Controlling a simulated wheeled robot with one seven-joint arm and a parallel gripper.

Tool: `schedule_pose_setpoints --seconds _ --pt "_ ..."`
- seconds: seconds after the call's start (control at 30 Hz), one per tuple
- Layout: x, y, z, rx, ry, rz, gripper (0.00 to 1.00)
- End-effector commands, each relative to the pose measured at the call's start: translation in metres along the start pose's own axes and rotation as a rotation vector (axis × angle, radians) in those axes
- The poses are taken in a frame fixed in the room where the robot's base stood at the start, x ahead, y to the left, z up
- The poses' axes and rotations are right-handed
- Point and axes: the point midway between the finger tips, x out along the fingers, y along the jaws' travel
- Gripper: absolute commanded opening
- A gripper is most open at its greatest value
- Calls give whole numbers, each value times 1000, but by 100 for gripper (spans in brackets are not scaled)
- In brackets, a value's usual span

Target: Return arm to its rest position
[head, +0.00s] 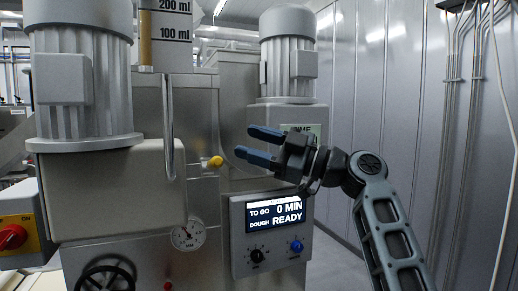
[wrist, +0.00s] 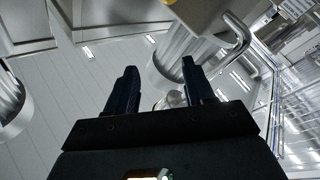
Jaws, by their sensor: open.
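My gripper (head: 258,145) is open and empty, raised in front of the pasta machine in the head view. Its two dark blue fingers point left, one above the other. In the wrist view my gripper (wrist: 157,85) shows its two fingers apart with nothing held between them. My arm (head: 392,235) comes up from the lower right and bends at the wrist. The gripper hangs above the display panel (head: 272,232) and to the right of a yellow knob (head: 216,162); I cannot tell whether it touches the machine.
The display reads "TO GO 0 MIN" and "DOUGH READY". A large motor (head: 82,85) stands at the left, a second motor (head: 289,55) behind the gripper. A red switch (head: 13,237), a dial gauge (head: 189,234) and a handwheel (head: 105,275) are lower left. Grey wall panels (head: 385,90) stand at right.

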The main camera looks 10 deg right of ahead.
Motion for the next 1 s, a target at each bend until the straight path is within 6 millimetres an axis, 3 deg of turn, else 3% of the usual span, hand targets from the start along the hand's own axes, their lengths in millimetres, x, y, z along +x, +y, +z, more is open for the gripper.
schedule_pose_setpoints --seconds 0.47,0.57,0.77,1.0 --pt "-2 -4 6 13 -11 8 53" --pt "-7 -12 18 38 -32 24 53" --pt "-40 -63 83 180 -158 128 53" --pt "-104 -148 157 365 -342 305 53"
